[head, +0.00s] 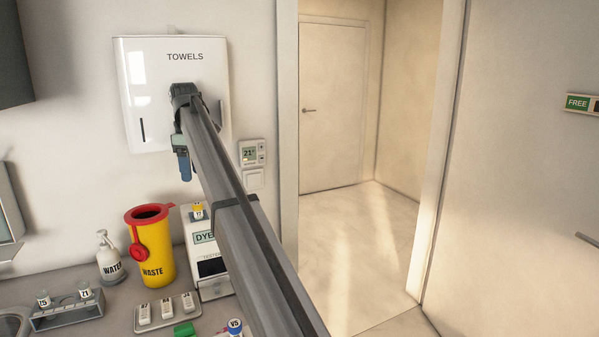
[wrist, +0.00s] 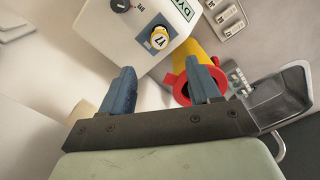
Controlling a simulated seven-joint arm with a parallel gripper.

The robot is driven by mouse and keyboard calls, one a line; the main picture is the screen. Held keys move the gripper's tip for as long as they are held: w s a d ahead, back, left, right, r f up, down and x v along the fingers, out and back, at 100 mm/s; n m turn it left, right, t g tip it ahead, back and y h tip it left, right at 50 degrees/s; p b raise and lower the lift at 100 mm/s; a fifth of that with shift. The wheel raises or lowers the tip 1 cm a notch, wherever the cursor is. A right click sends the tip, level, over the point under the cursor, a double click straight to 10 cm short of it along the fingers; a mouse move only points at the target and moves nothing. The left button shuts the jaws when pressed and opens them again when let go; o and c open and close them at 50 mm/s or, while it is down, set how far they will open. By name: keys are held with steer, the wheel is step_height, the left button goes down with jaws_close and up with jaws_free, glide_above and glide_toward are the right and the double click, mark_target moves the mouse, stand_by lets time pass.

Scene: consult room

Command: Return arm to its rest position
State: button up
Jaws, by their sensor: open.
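My arm reaches up from the lower middle of the head view, its far end in front of the white towel dispenser (head: 133,85). My gripper (head: 185,176) hangs below that end with its blue fingers pointing down, in the air above the counter. In the wrist view my gripper (wrist: 162,75) is open, with its two blue fingers apart and nothing between them. Beyond the fingers is the white DYE box (head: 202,221) with a yellow-capped vial (head: 198,211) standing in its top. The vial also shows in the wrist view (wrist: 160,38), clear of the fingers.
A yellow waste bin (head: 153,255) with a red rim, a water bottle (head: 109,262), a vial rack (head: 68,312) and a grey tray (head: 168,313) of white pieces stand on the counter. A blue-capped vial (head: 235,326) is near my arm. A doorway opens at right.

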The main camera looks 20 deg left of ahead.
steer(key=w+d+f+m, duration=0.1)
steer(key=w+d+f, duration=0.4)
steer(key=d+f, duration=0.4)
steer(key=w+d+f, duration=0.6)
steer(key=d+f, duration=0.3)
steer(key=s+d+f+m+g, duration=0.1)
steer(key=s+d+f+m, duration=0.1)
steer(key=d+f, duration=0.85)
steer(key=s+d+f+m+g+h, duration=0.1)
steer(key=d+f+m, duration=0.35)
steer(key=f, duration=1.05)
steer(key=s+d+f+m+g, duration=0.1)
steer(key=s+d+f, duration=0.1)
steer(key=d+f, duration=0.95)
steer(key=s+d+f+m+g, duration=0.1)
steer(key=s+d+f+m, duration=0.4)
steer(key=s+d+f, duration=1.6)
steer(key=s+d+f+m+g, duration=0.1)
steer(key=s+d+f+m, duration=0.2)
steer(key=s, duration=1.1)
steer(key=s+d+f+m+g+y, duration=0.1)
steer(key=s+d+f+m, duration=0.3)
steer(key=s, duration=1)
steer(key=shift+s+d+g, duration=0.15)
steer(key=shift+d+g, duration=0.25)
steer(key=shift+d, duration=0.7)
